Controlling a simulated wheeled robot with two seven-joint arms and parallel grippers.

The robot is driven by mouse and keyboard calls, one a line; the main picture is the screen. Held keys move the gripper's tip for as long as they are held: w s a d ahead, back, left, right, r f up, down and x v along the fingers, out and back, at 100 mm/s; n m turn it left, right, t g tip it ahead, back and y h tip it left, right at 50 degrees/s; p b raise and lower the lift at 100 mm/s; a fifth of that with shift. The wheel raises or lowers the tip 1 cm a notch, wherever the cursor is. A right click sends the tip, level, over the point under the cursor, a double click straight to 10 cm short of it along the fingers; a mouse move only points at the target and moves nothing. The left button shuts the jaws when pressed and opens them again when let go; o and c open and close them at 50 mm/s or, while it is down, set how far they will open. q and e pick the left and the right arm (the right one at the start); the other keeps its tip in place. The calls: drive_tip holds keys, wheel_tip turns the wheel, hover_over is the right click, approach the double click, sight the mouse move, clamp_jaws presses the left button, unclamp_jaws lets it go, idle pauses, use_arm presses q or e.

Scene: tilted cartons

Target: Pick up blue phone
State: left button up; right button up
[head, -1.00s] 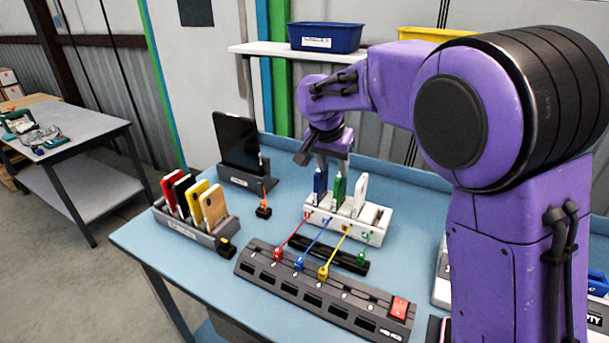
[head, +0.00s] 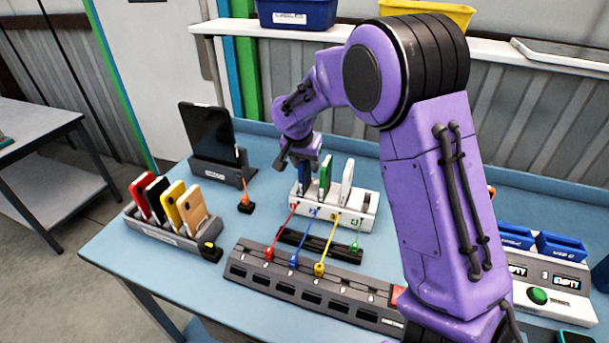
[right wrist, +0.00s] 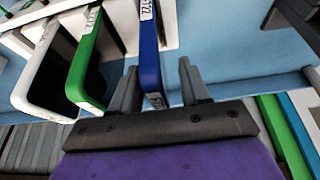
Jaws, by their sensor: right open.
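The blue phone (head: 304,177) stands upright in the leftmost slot of the white dock (head: 352,216), beside a green phone (head: 325,175) and a white phone (head: 347,181). In the right wrist view the blue phone (right wrist: 150,50) lies between the two grey fingers of my right gripper (right wrist: 158,88), which are apart on either side of it. A gap shows between the phone and the right-hand finger; the left finger is close to the phone, and contact is unclear. In the head view my right gripper (head: 298,163) is at the blue phone's top, partly hidden. My left gripper is not in view.
A grey rack (head: 165,232) with red, black, yellow and tan phones stands at left. A black tablet (head: 208,135) stands in a holder behind. A dark strip with coloured cables (head: 310,285) lies in front. Green (right wrist: 92,50) and white phones crowd the gripper's left side.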

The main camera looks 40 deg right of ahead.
drive_tip(key=shift+s+d+f, duration=0.1)
drive_tip(key=shift+s, duration=0.05)
clamp_jaws()
wheel_tip(320, 180, up, 10)
drive_tip(key=shift+f+b, duration=0.2)
drive_tip(key=shift+b, duration=0.4)
drive_tip(key=shift+r, duration=0.25)
